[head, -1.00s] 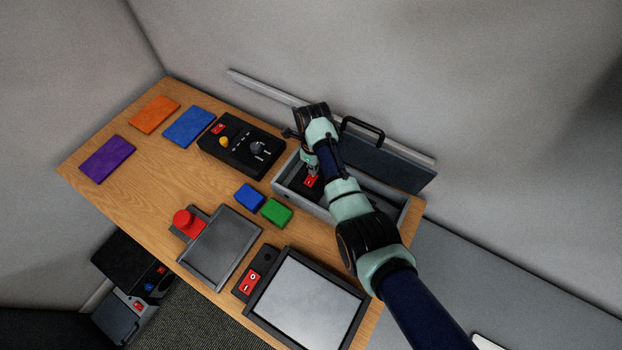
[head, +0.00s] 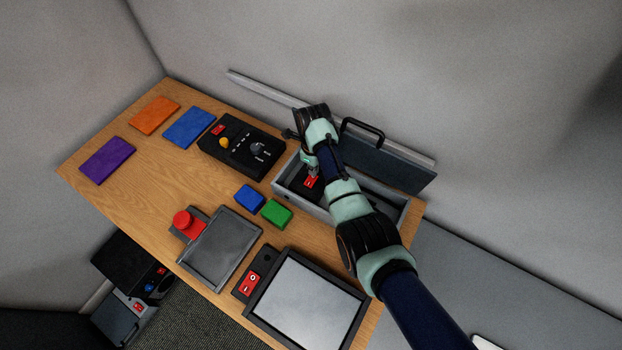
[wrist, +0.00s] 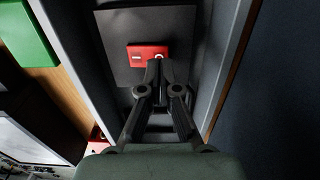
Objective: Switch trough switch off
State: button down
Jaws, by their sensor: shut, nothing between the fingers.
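The grey trough (head: 385,217) stands open along the back right of the wooden table. Inside it is a red rocker switch (head: 311,182) on a dark base. In the wrist view the red switch (wrist: 142,52) shows a white bar mark at its left and a ring mark at its right. My gripper (wrist: 160,65) is shut and empty, its fingertips at the right end of the switch, over the ring mark. They look close to or touching it; I cannot tell which. In the head view my gripper (head: 312,168) reaches down into the trough and partly hides the switch.
The trough's raised lid (head: 385,160) with a black handle stands behind it. A black control box (head: 240,146), blue block (head: 250,197) and green block (head: 276,213) lie nearby. A red button (head: 187,223) and another red switch (head: 249,284) are nearer the front.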

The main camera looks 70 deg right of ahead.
jog(key=shift+f+b, duration=0.85)
jog(key=shift+f, duration=0.35)
dwell(0.5)
jog(key=shift+r, duration=0.1)
notch_tip(320, 180, up, 7)
jog(key=p, duration=0.7)
dwell(0.3)
